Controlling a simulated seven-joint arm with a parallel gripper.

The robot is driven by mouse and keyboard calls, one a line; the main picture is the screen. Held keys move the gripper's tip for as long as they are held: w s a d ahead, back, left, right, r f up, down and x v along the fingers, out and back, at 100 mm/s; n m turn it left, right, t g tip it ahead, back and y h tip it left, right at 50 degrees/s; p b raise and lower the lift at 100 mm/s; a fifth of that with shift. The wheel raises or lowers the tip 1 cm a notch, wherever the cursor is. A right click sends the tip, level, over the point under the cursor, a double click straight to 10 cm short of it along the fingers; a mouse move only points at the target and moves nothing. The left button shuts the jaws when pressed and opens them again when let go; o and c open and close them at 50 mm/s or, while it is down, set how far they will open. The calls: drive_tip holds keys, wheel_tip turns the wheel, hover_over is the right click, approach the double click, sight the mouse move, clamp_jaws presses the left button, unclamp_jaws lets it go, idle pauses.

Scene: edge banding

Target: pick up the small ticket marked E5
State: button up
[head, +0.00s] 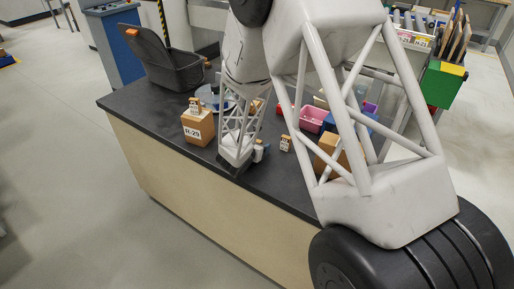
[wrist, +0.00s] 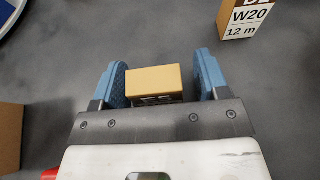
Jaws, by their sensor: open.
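In the wrist view my gripper (wrist: 160,66) is open, with one blue finger on each side of a small tan-topped ticket block (wrist: 153,80).
Another ticket reading W20, 12 m (wrist: 247,18) stands beyond the right finger. A brown box (wrist: 9,138) is at the left edge. In the head view are a box marked R-29 (head: 198,129), a pink bin (head: 312,118) and a dark grey bin (head: 172,70).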

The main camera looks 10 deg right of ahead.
drive_tip(key=c, duration=1)
drive_tip(key=shift+r, duration=0.1)
drive_tip(key=shift+r, duration=1.5)
drive_tip(key=shift+s+r, duration=0.2)
drive_tip(key=shift+s, duration=0.15)
drive_tip(key=s, duration=0.5)
drive_tip(key=s+r, duration=0.1)
drive_tip(key=s, duration=0.9)
drive_tip(key=shift+s+d+r, duration=0.2)
